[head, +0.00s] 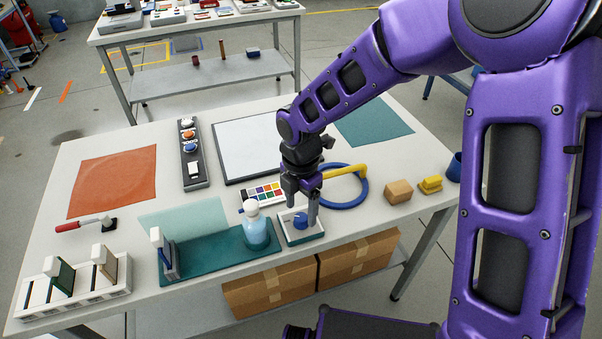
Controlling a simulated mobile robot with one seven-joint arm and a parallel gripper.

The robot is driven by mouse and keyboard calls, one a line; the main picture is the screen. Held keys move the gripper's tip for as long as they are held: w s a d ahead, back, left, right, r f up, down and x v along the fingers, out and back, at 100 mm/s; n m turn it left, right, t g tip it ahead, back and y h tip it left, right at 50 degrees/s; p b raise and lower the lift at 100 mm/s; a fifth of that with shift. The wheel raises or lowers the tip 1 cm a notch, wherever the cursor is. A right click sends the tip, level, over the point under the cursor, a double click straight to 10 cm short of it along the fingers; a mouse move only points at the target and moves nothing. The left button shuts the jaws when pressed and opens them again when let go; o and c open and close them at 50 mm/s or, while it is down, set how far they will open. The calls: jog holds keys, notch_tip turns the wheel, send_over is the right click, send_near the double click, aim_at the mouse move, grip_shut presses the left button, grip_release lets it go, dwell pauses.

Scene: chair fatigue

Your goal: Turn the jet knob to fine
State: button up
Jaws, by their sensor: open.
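A small white and teal box (302,238) stands near the front edge of the table. On it sits a round blue knob (300,221), which looks like the jet knob; its markings are too small to read. My gripper (301,211) points down over the box with its fingers open, one on each side of the knob. I cannot tell whether the fingers touch it. The fingers and wrist hide part of the knob and box.
A spray bottle (256,228) of light blue liquid stands on a teal mat (215,253) close left of the box. A colour palette (262,195) lies behind. A blue ring (345,201) with a yellow handle lies right. Sponges (398,192) stand farther right.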

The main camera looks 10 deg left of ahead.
aim_at(301, 216)
notch_tip(301, 216, up, 15)
dwell(0.6)
